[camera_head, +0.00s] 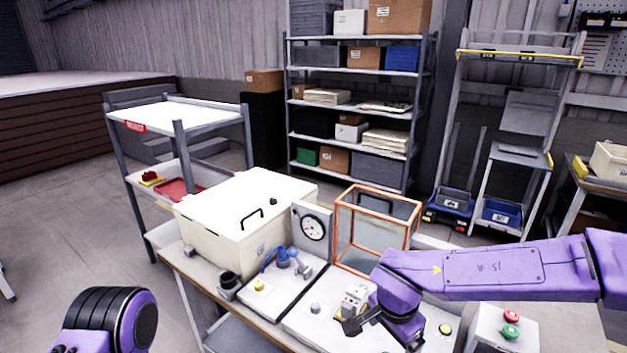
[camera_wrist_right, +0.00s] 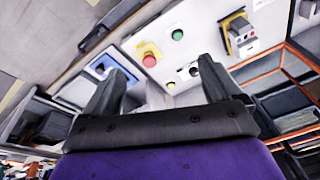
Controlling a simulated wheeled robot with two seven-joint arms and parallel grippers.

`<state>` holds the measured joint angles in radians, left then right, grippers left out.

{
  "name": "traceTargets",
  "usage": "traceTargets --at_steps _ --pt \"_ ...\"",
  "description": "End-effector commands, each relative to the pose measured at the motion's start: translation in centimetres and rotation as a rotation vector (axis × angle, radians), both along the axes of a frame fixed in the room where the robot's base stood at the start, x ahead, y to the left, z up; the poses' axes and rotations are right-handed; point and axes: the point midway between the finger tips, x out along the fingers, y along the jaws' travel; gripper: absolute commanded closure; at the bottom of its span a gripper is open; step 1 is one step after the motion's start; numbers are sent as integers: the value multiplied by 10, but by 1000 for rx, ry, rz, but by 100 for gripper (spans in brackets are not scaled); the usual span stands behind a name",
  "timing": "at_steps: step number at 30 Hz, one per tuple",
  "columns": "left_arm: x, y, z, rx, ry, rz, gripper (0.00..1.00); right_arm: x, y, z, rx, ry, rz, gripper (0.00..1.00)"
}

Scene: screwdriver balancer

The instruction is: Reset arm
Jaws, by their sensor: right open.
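My right arm (camera_head: 480,272), purple, reaches in from the right edge over the workbench. Its gripper (camera_head: 362,322) hangs over the bench's front middle, partly hidden by the wrist. In the right wrist view the two dark fingers of the gripper (camera_wrist_right: 163,85) stand wide apart with nothing between them. Beyond them is a white panel with a red button (camera_wrist_right: 149,61) on a yellow base and a green button (camera_wrist_right: 177,34). My left arm (camera_head: 108,322) shows only as a purple and black joint at the lower left; its gripper is out of view.
The bench holds a cream case (camera_head: 240,215), a dial gauge (camera_head: 313,228), an orange-framed clear box (camera_head: 376,228) and a button box (camera_head: 500,328) near my right arm. A small white device (camera_head: 354,298) is close to the right gripper. A cart (camera_head: 180,115) and shelves (camera_head: 352,105) stand behind.

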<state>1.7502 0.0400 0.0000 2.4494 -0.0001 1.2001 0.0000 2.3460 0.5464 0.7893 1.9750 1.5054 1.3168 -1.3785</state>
Motion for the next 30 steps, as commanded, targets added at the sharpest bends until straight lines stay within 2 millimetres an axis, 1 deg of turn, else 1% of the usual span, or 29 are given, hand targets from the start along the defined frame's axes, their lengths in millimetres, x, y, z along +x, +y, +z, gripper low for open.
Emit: traceTargets --at_steps 2,5,8,9,11,12,14,15,17,18,21,24,30 --pt "0 0 -2 -1 1 0 40 4 -12 -14 -49 -64 -63 8" --pt "0 0 -11 -1 1 0 40 5 -31 -50 -125 -162 -138 8" --pt "0 0 -29 -1 1 0 40 -4 -54 -111 -204 -273 -172 8" --pt "-1 0 -40 -1 1 0 40 -13 -64 -144 -228 -317 -163 8" --pt "-1 0 -56 -1 1 0 40 -34 -77 -195 -244 -364 -124 8" --pt "-1 0 -67 -1 1 0 40 -52 -84 -227 -242 -377 -84 8" --pt "-1 0 -83 -1 1 0 40 -84 -92 -272 -228 -367 -12 8" --pt "-1 0 -93 -1 1 0 40 -108 -98 -299 -217 -344 42 8" --pt "-1 0 -108 -1 1 0 40 -145 -108 -335 -204 -290 129 8" --pt "-1 0 -117 -1 1 0 40 -169 -114 -354 -201 -244 191 8" --pt "-1 0 -136 0 1 0 40 -221 -133 -389 -222 -128 328 8" --pt "-1 0 -148 0 1 0 40 -251 -149 -410 -258 -50 372 8" --pt "-1 0 -149 0 1 0 40 -253 -150 -411 -260 -46 375 8"
